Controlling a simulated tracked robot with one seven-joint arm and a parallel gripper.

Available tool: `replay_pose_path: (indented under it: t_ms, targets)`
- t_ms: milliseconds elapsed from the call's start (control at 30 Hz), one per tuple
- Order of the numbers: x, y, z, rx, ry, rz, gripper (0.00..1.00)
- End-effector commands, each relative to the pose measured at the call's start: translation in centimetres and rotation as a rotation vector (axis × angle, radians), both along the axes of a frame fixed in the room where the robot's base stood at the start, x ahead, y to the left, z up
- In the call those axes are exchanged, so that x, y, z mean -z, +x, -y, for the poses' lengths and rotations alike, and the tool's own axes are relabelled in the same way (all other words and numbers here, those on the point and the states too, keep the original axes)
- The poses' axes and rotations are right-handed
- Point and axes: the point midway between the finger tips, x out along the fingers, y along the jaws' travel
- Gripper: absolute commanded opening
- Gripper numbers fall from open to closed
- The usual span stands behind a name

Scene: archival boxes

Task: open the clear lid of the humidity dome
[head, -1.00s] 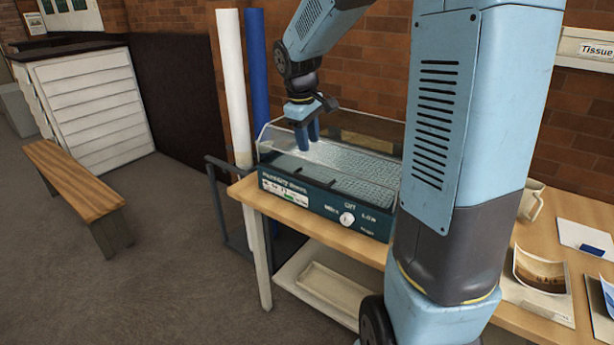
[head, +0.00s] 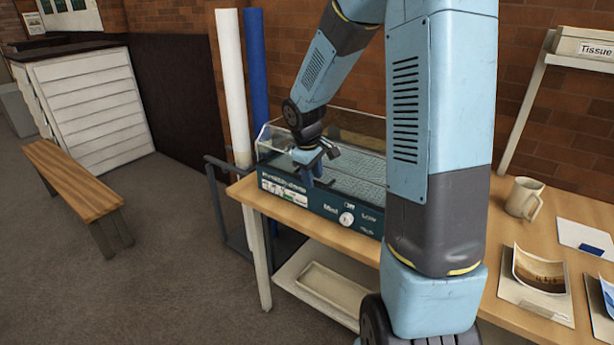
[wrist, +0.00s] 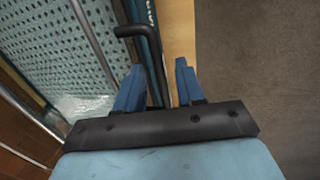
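The humidity dome is a dark teal box (head: 345,213) with a dial on its front, standing on the wooden table. Its clear lid (head: 350,143) looks lowered over the perforated tray. The tray also shows in the wrist view (wrist: 65,40). My gripper (head: 318,170) is at the dome's front edge, partly hiding the lid's front. In the wrist view my gripper (wrist: 157,68) has its blue fingers apart. A dark bent handle (wrist: 138,32) lies just ahead of the fingertips, toward the gap. Whether it touches a finger I cannot tell.
A white and a blue roll (head: 258,90) stand left of the table. A mug (head: 524,197) and photo prints (head: 540,270) lie on the table's right part. A bench (head: 75,190) stands at the left. My arm hides the dome's right end. The floor in front is clear.

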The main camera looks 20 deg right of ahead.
Motion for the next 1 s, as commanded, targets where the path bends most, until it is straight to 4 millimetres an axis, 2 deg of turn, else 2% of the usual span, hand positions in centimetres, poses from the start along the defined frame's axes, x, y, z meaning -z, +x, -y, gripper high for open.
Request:
replay_pose_path:
  t_ms: [200, 600, 1000]
  targets:
    - [0.0, -0.01, -0.02, 0.0, 0.0, 0.0, 0.38]
    - [-0.01, -0.02, -0.06, -0.001, 0.0, 0.0, 0.0]
    - [0.0, -0.04, -0.15, -0.002, 0.001, -0.001, 0.0]
